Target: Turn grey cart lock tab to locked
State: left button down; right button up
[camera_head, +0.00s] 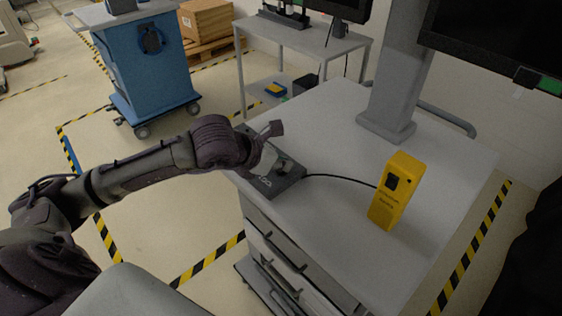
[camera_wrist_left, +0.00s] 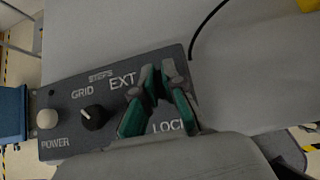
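The grey control box (camera_head: 285,184) lies at the near left edge of the grey cart top (camera_head: 330,125). The left wrist view shows its panel (camera_wrist_left: 64,97) with a white POWER button (camera_wrist_left: 47,119), a black knob (camera_wrist_left: 95,117) and GRID, STEPS, EXT and LOCK labels. My left gripper (camera_head: 272,150) is over the box. In the left wrist view, its two green-padded fingers (camera_wrist_left: 160,78) stand apart over the panel between EXT and LOCK, with a narrow gap at the tips. I cannot make out the lock tab, and the fingers and wrist cover part of the LOCK end. My right gripper is not in view.
A yellow device (camera_head: 397,190) stands upright on the cart top, with a black cable (camera_head: 335,177) between it and the box. A monitor post (camera_head: 396,85) rises behind. Drawers (camera_head: 283,262) face the near side. A blue cart (camera_head: 150,65) and a grey table (camera_head: 300,38) stand behind.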

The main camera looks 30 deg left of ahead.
pick_arm(q)
jog(key=shift+f+m+b, duration=0.1)
jog(key=shift+m+b, duration=0.2)
jog(key=shift+b, duration=0.2)
jog(key=shift+a+f+m+g+h+b, duration=0.1)
jog(key=shift+m+g+h+b, duration=0.2)
jog(key=shift+m+h+b, duration=0.35)
jog(key=shift+w+m+g+h+b, duration=0.1)
jog(key=shift+m+g+h+b, duration=0.35)
jog(key=shift+m+b, duration=0.35)
jog(key=shift+m+g+h+b, duration=0.35)
jog(key=shift+m+h+b, duration=0.25)
jog(key=shift+m, duration=0.25)
jog(key=m+g+h+b, duration=0.1)
jog(key=m, duration=0.1)
jog(key=shift+m+g, duration=0.3)
jog(key=m+g, duration=0.1)
jog(key=m, duration=0.1)
jog(key=m+g+h+b, duration=0.1)
jog(key=m+g, duration=0.1)
jog(key=shift+r+m+b, duration=0.2)
jog(key=shift+m+b, duration=0.1)
jog(key=m+g+b, duration=0.2)
jog(key=m+g, duration=0.2)
jog(key=m, duration=0.1)
jog(key=shift+m+g, duration=0.3)
jog(key=shift+g, duration=0.1)
